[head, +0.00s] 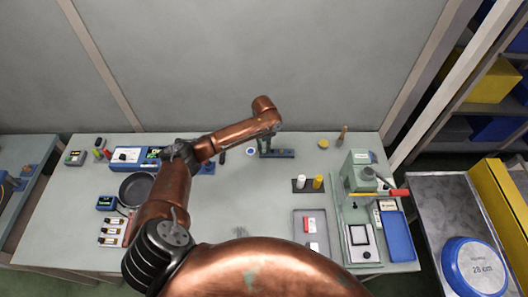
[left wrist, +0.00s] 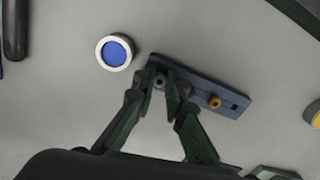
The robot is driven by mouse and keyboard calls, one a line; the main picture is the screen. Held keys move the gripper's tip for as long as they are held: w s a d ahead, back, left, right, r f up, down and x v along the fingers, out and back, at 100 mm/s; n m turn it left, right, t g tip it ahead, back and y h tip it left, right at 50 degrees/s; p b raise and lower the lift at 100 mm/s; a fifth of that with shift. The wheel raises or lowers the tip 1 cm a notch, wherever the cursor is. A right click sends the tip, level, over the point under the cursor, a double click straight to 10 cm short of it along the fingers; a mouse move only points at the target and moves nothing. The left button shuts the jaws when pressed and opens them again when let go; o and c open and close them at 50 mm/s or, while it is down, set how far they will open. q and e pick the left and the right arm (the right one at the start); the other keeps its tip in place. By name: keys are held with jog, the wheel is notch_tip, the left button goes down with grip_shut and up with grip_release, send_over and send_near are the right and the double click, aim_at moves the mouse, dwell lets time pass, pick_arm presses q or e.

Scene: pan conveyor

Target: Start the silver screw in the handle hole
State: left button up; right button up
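The silver screw (left wrist: 160,79) stands at the left end of a blue-grey screw holder (left wrist: 192,88), which also shows in the head view (head: 283,154). A brass-coloured screw (left wrist: 214,101) stands farther right in it. My left gripper (left wrist: 162,84) is over the holder's left end, its fingertips a small gap apart on either side of the silver screw. I cannot tell whether they touch it. In the head view the left gripper (head: 265,143) points down at the holder. The dark pan (head: 136,188) is at the table's left, partly behind my arm; no handle hole can be made out. My right gripper is not in view.
A white-rimmed blue round item (left wrist: 114,53) lies just left of the holder. A grey tray (head: 297,239), white and yellow cylinders on a dark base (head: 308,189) and a green press-like machine (head: 357,185) stand to the right. The table's middle is mostly clear.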

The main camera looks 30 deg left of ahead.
pick_arm(q)
jog(key=shift+s, duration=0.1)
jog(key=shift+c, duration=1)
jog(key=shift+r, duration=0.1)
